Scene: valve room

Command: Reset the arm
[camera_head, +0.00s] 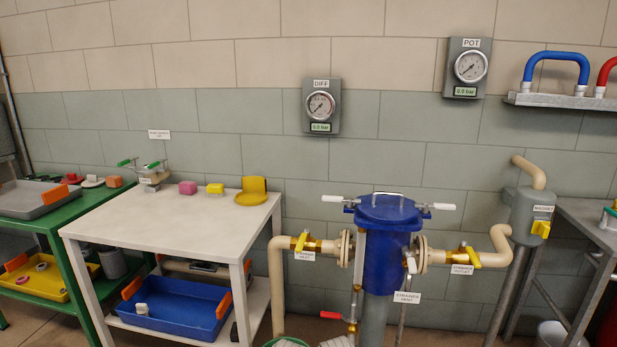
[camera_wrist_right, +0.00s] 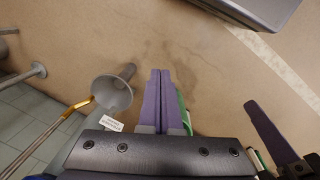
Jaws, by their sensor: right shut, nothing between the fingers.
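My right gripper (camera_wrist_right: 160,76) shows in the right wrist view. Its two purple fingers lie together, shut with nothing between them, over bare tan floor. A grey funnel-shaped piece (camera_wrist_right: 113,93) is to the left of the fingers, apart from them. Something green shows just behind the fingers on the right. In the head view, a blue strainer vessel (camera_head: 388,214) with a lid and white-ended handles stands between a yellow-handled inlet valve (camera_head: 302,242) and outlet valve (camera_head: 466,258).
A white table (camera_head: 160,225) stands left of the strainer with a blue tray (camera_head: 172,305) below. A green bench (camera_head: 62,236) is farther left. A grey table (camera_head: 592,225) is at the right edge. In the wrist view, a dark box-like body (camera_wrist_right: 262,8) is at the top; floor between is clear.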

